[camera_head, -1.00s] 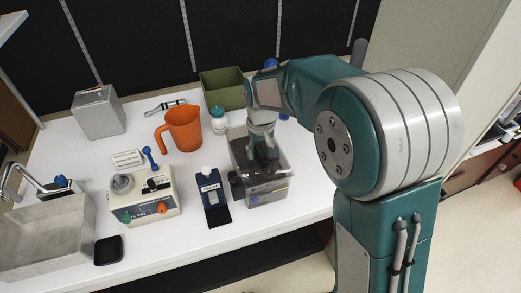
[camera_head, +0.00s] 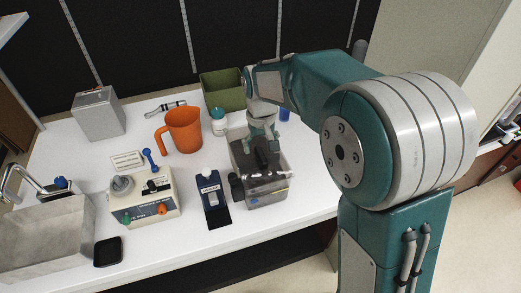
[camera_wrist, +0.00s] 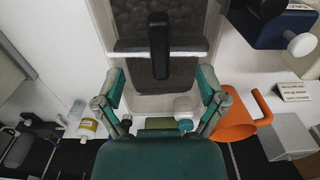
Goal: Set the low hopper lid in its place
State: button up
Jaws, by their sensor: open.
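The low hopper (camera_head: 268,193) is a clear box with dark contents on the white counter, right of centre in the head view. Its lid, with a dark upright handle (camera_head: 261,151), lies over the top of the box. In the wrist view the handle (camera_wrist: 159,45) stands beyond my fingertips, across a pale crossbar. I cannot tell whether the lid is fully seated at every edge. My gripper (camera_head: 263,130) is just behind and above the handle.
An orange jug (camera_head: 183,130), a white bottle with a teal cap (camera_head: 218,121) and a green bin (camera_head: 224,90) stand left of and behind the hopper. A dark blue device (camera_head: 211,191) and a cream machine (camera_head: 145,197) are to its left. A metal sink (camera_head: 45,235) is far left.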

jog(key=shift+r, duration=2.65)
jog(key=shift+s+d+r, duration=0.1)
jog(key=s+d+r+m+t, duration=0.2)
jog(key=s+d, duration=0.5)
jog(key=s, duration=0.4)
jog(key=s+d+r+m+t, duration=0.1)
jog(key=s+d+r+t, duration=0.1)
jog(key=s+d, duration=0.6)
jog(key=s+t, duration=0.1)
jog(key=s, duration=0.2)
jog(key=shift+s+r+m+t, duration=0.3)
jog(key=shift+r+m, duration=0.1)
jog(key=shift+d, duration=0.1)
